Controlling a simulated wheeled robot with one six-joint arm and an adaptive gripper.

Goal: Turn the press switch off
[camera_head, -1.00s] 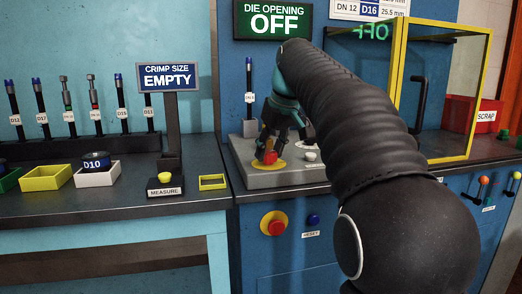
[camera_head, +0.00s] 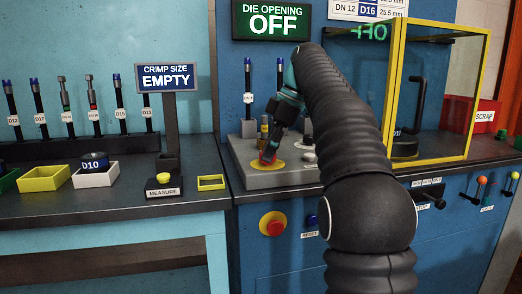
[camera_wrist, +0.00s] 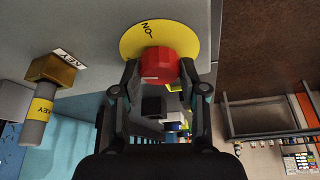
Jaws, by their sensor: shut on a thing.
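The press switch is a red knob (camera_wrist: 159,64) on a yellow disc (camera_wrist: 133,40) with a black ON-type label, in the wrist view. In the head view the red knob (camera_head: 268,156) shows small at my gripper's tip, above its yellow disc (camera_head: 279,167) on the grey panel (camera_head: 243,165). My gripper (camera_wrist: 160,80) has one finger on each side of the knob and is shut on it. In the head view my gripper (camera_head: 272,146) points down at the switch, seen from the side. The finger contacts are partly hidden there.
A brass key with a yellow KEY tag (camera_wrist: 42,108) stands beside the switch. A sign (camera_head: 272,20) reads DIE OPENING OFF. A yellow-framed clear guard (camera_head: 397,85) stands to the right. A red emergency button (camera_head: 272,223) is on the cabinet front below.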

